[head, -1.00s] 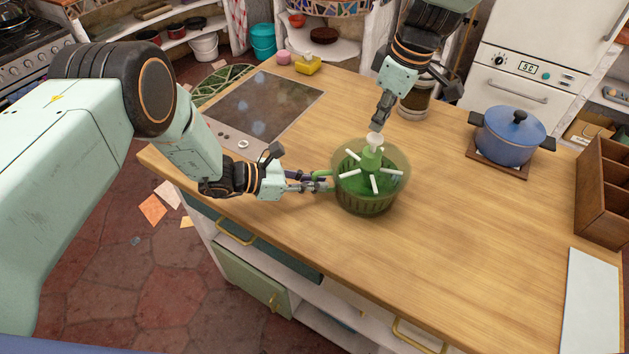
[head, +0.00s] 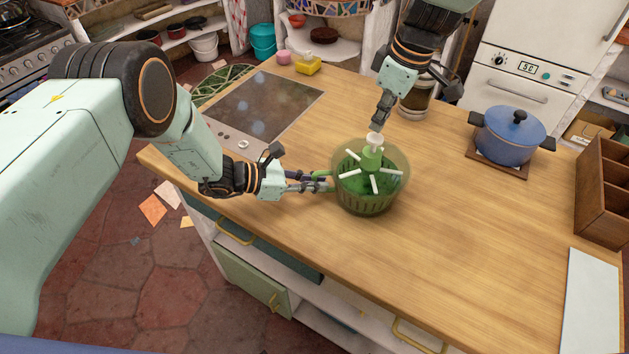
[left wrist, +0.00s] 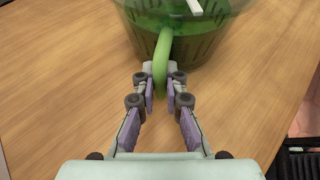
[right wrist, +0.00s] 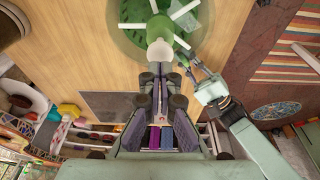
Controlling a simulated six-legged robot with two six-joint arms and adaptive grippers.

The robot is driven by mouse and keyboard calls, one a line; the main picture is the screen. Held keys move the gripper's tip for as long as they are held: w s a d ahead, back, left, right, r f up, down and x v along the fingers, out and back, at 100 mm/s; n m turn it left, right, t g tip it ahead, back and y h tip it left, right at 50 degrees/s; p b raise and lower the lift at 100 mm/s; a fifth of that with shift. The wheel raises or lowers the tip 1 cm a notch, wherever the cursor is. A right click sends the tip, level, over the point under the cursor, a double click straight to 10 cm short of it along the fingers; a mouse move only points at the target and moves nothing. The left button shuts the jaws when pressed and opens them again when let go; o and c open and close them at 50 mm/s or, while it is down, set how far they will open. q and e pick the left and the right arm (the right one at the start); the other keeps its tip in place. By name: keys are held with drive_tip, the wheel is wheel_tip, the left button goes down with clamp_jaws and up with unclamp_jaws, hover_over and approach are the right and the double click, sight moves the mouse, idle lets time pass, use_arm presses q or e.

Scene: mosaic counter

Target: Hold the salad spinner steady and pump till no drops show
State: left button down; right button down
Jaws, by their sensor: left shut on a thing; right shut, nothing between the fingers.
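The salad spinner (head: 368,198) stands upright on the wooden counter, a see-through green bowl with a dark slatted basket. White spokes spread around its green centre post, topped by a white pump knob (head: 375,138). My left gripper (head: 328,184) is shut on the green side handle (left wrist: 162,62) at the bowl's left. My right gripper (head: 379,125) is shut and empty, pointing down with its tips at the knob; the knob also shows in the right wrist view (right wrist: 160,50). I cannot tell whether they touch. Drops are too small to make out.
A dark cooktop (head: 265,106) lies left of the spinner. A jar (head: 414,104) stands behind it, close to my right arm. A blue pot (head: 510,138) and a wooden rack (head: 605,190) are at the right.

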sight(376, 136)
drive_tip(key=shift+f, duration=0.6)
idle(1.1)
idle(0.6)
idle(1.3)
drive_tip(key=shift+f, duration=0.1)
idle(0.6)
drive_tip(key=shift+d+x, duration=0.2)
drive_tip(key=shift+x, duration=1.05)
drive_tip(key=shift+a+v, duration=0.1)
drive_tip(key=shift+v, duration=0.55)
drive_tip(key=shift+a+v, duration=0.15)
drive_tip(key=shift+v, duration=0.5)
